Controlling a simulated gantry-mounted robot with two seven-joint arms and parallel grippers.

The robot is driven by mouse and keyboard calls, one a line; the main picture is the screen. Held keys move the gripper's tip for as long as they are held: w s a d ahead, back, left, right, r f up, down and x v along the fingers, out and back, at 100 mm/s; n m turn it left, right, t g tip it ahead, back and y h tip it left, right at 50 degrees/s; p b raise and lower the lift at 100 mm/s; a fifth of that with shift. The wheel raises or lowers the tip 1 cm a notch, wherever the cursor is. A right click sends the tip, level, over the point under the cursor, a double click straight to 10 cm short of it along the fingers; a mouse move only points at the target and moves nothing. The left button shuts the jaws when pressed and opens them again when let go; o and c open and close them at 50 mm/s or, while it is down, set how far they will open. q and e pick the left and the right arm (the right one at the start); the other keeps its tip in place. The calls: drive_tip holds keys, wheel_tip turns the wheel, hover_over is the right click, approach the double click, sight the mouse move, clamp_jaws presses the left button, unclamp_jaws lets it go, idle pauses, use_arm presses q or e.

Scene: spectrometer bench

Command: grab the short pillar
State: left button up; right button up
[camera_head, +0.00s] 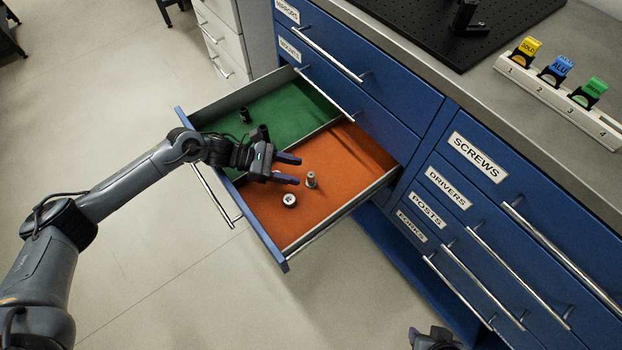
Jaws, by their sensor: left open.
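An open drawer (275,249) has a green compartment and an orange compartment. On the orange floor stand a small silver pillar (311,180) and a squat silver piece with a dark centre (289,200). A small black cylinder (245,115) stands on the green floor. Which of them is the short pillar, I cannot tell for sure. My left gripper (293,169) is open and empty, reaching in over the drawer's front. Its fingertips point right, above and left of the silver pillar, apart from it. My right gripper (433,340) is only partly in view at the bottom edge.
A divider (328,126) separates the compartments. The blue cabinet with closed, labelled drawers (480,155) stands to the right. On the counter are a black perforated board (425,22) and a white numbered rack (550,95) with coloured holders. Open floor lies left and below.

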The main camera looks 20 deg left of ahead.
sight(311, 174)
use_arm(q)
drive_tip(key=b+x, duration=0.2)
drive_tip(key=x, duration=0.4)
drive_tip(key=shift+c, duration=0.7)
clamp_jaws()
